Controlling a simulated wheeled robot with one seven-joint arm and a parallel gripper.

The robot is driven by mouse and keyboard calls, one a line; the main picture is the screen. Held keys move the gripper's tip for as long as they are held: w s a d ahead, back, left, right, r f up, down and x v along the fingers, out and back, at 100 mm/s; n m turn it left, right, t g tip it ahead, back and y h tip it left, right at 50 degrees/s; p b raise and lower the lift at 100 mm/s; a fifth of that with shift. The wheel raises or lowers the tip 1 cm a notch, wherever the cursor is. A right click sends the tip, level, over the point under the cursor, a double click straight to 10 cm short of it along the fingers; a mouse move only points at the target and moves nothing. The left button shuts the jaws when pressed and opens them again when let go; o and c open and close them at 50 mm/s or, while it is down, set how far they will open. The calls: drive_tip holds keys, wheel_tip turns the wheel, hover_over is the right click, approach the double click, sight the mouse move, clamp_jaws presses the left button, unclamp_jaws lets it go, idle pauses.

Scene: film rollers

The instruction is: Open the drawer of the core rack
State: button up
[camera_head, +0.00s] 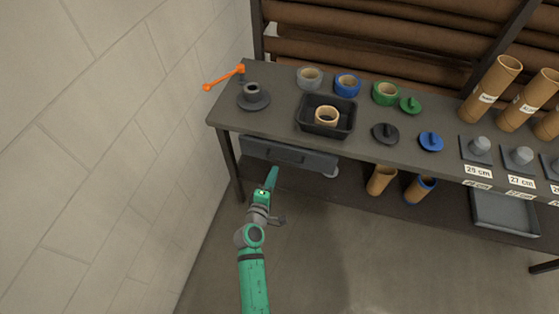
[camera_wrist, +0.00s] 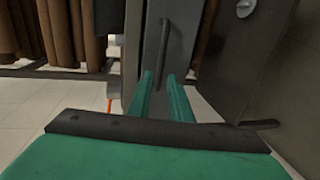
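The core rack's drawer (camera_head: 262,150) is a dark grey box front under the left end of the rack top. It looks shut. Its dark bar handle (camera_head: 291,159) runs along the front. In the wrist view the drawer front (camera_wrist: 182,40) appears turned on its side, with the handle (camera_wrist: 164,48) upright in the picture. My gripper (camera_head: 273,171) is in front of the drawer, below and left of the handle in the head view. In the wrist view its two green fingers (camera_wrist: 160,78) are apart, with the handle's near end lined up between them. I cannot tell whether they touch it.
The rack top (camera_head: 360,150) carries tape rolls, a black tray (camera_head: 325,132), knobs and cardboard cores. An orange crank (camera_head: 224,78) juts out at the left end. Cores (camera_head: 381,180) stand on the lower shelf. A block wall (camera_head: 120,150) is close on the left; the floor in front is clear.

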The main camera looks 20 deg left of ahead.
sight(279, 160)
drive_tip(key=x, duration=0.8)
drive_tip(key=shift+w, duration=0.3)
clamp_jaws()
